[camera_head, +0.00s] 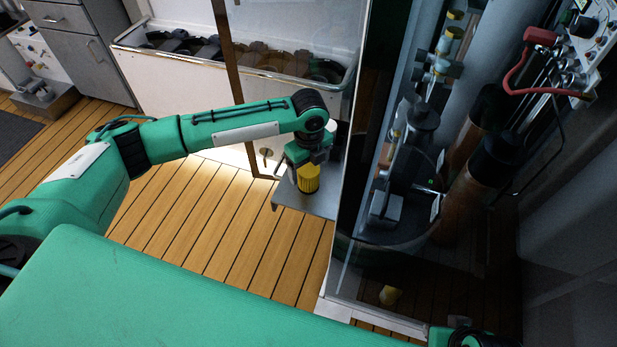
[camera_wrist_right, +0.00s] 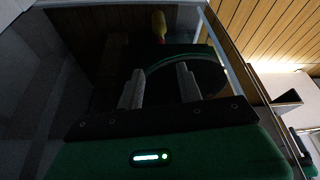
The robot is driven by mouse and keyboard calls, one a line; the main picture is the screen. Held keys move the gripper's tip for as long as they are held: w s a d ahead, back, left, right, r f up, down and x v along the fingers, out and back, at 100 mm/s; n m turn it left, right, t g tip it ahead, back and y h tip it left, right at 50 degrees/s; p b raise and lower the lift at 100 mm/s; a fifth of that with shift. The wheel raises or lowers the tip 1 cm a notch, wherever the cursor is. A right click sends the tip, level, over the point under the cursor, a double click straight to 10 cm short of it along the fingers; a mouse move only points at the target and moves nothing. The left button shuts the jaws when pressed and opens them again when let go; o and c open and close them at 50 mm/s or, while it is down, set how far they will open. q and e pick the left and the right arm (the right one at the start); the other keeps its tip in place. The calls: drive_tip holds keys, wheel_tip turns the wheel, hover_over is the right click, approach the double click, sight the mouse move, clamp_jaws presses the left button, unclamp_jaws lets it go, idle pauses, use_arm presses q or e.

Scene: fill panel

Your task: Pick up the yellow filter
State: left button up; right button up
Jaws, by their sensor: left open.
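The yellow filter (camera_head: 308,180) is a short ribbed cylinder standing upright on a small grey metal shelf (camera_head: 306,204) in the head view. My left gripper (camera_head: 308,163) is open and points down right over the filter's top. Its fingers partly hide the top, and I cannot tell whether they touch it. In the right wrist view my right gripper (camera_wrist_right: 160,88) has its two grey fingers apart with nothing visible between them. A small yellow object (camera_wrist_right: 158,26) shows beyond them; I cannot tell what it is.
A white bin (camera_head: 190,80) with dark parts stands behind my left arm. Wooden floor (camera_head: 215,225) is open left of the shelf.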

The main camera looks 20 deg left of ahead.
use_arm(q)
wheel_tip(320, 180, down, 4)
drive_tip(key=shift+a+f+b, duration=0.1)
drive_tip(key=shift+f+b, duration=0.1)
drive_tip(key=shift+b, duration=0.2)
drive_tip(key=c, duration=1.1)
use_arm(e)
drive_tip(key=shift+w+a+t, duration=0.4)
drive_tip(key=shift+w+a, duration=0.1)
drive_tip(key=shift+a, duration=0.1)
use_arm(q)
drive_tip(key=shift+w+r, duration=0.1)
drive_tip(key=shift+r, duration=0.05)
